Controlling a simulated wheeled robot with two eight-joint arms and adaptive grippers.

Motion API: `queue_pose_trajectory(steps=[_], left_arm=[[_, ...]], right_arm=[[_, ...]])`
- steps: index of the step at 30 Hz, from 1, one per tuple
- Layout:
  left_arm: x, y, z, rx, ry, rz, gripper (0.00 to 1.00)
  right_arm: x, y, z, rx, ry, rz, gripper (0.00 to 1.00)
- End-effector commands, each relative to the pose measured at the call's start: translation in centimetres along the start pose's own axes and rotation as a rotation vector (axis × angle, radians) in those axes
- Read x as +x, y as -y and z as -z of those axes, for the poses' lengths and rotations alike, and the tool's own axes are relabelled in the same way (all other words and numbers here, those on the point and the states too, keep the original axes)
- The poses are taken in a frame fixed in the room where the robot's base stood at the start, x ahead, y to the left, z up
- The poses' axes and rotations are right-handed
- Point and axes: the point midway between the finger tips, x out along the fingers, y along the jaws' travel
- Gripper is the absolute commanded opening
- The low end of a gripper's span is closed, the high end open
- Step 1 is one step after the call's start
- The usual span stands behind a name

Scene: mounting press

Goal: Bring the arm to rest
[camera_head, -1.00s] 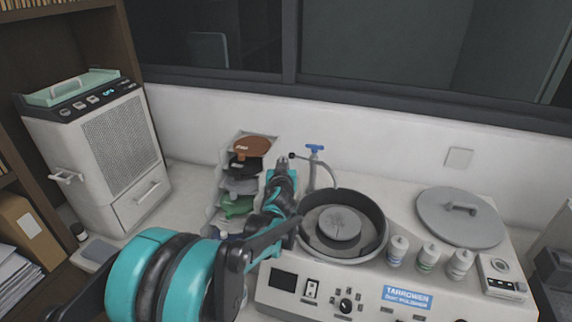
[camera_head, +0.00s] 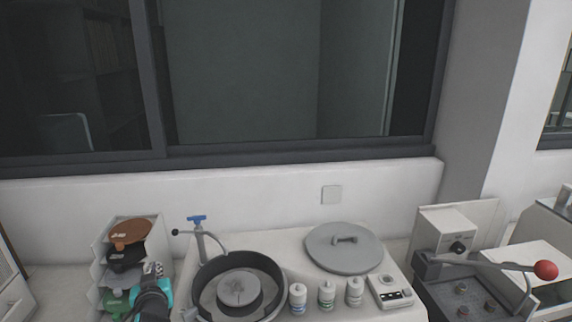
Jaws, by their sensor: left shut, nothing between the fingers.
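My left gripper (camera_head: 153,270) shows at the lower left of the head view, dark and teal, with its fingers together and nothing held. It lies in front of the rack of coloured discs and left of the round grinder bowl, apart from the bowl in the picture. Most of my left arm is cut off by the bottom edge. My right gripper is not in view.
The grinder bowl (camera_head: 273,285) has a blue-handled tap (camera_head: 197,219) behind it. Several white bottles, including one (camera_head: 327,296), and a grey lid (camera_head: 344,249) stand right of it. A disc rack (camera_head: 98,250) stands left. A press with a red-knobbed lever (camera_head: 545,270) stands at right.

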Motion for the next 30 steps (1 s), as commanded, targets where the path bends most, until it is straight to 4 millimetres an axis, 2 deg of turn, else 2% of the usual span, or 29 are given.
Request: queue_pose_trajectory(steps=[5,9,12,15,18,20,30], left_arm=[[-6.0,-3.7,-8.1,0.06,0.224,-0.074,0.0],[-12.4,-6.8,-15.7,0.147,0.437,-0.2,0.0],[-16.4,-8.4,-19.8,0.204,0.552,-0.295,0.0],[-19.4,-9.4,-22.5,0.25,0.628,-0.37,0.0],[-21.1,-9.8,-23.9,0.274,0.668,-0.415,0.0],[-21.5,-10.0,-24.2,0.282,0.679,-0.427,0.0],[-21.6,-10.0,-24.2,0.283,0.681,-0.429,0.0]], right_arm=[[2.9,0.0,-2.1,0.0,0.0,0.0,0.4],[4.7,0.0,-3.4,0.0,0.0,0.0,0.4],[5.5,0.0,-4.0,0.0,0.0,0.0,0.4],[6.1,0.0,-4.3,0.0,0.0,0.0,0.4],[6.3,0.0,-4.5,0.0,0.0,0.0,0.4],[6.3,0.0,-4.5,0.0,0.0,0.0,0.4],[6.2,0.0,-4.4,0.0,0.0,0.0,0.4]])
